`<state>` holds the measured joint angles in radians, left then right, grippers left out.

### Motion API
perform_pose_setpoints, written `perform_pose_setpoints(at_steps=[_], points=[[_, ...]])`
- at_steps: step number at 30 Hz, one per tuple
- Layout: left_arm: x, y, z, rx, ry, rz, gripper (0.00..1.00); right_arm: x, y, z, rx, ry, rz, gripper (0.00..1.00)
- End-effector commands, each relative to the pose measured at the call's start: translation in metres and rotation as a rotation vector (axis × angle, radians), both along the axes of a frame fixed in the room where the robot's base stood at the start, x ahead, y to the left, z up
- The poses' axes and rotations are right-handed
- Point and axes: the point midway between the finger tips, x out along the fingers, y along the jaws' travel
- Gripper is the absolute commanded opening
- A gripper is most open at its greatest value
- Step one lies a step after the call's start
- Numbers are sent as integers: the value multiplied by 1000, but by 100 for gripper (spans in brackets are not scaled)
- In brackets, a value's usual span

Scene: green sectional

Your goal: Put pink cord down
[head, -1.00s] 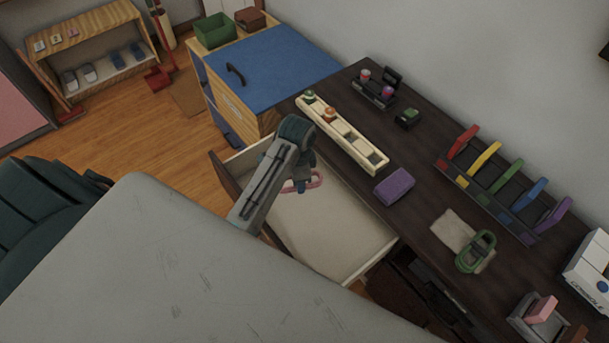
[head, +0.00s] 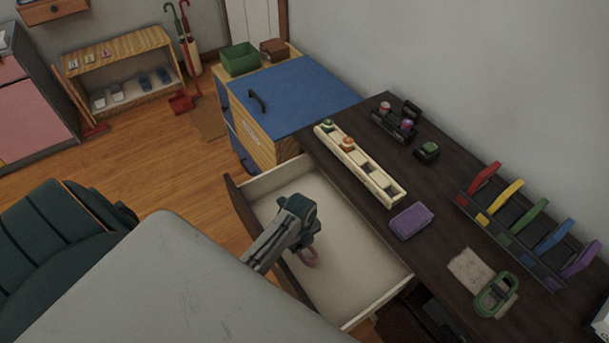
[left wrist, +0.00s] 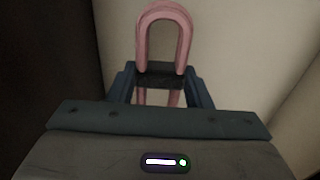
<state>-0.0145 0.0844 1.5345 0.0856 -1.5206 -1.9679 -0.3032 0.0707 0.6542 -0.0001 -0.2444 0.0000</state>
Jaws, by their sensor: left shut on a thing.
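The pink cord (head: 309,258) is a bent loop held in my left gripper (head: 306,243), inside the outline of an open cream drawer (head: 345,240) in the head view. The left wrist view shows the pink cord (left wrist: 165,30) as an upright U passing through the dark clamp between the blue fingers of my left gripper (left wrist: 160,85). The fingers are shut on it. Pale drawer surfaces lie behind it. I cannot tell whether the cord touches the drawer floor. My forearm hides part of the drawer. My right gripper is not in view.
The dark desk (head: 445,215) carries a cream slotted tray (head: 360,165), a purple block (head: 411,221), a rack of coloured pieces (head: 520,220) and a green loop (head: 495,295) by a beige cloth (head: 467,268). A blue-topped cabinet (head: 290,95) stands behind. The drawer floor looks bare.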

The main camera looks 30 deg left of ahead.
Motion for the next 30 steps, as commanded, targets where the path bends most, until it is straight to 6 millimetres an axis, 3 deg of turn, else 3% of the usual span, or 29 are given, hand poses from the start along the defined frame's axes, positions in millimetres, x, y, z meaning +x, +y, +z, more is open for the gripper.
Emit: perform_pose_setpoints(at_steps=[11,23,24,27,30], points=[[1,0,-44,1,0,1,18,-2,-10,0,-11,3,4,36],[0,0,-50,1,0,1,18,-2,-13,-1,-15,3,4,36],[0,0,-50,1,-1,1,49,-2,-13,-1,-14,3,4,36],[0,0,-49,1,-1,1,67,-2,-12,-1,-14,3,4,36],[0,0,-49,1,0,1,67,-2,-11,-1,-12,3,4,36]])
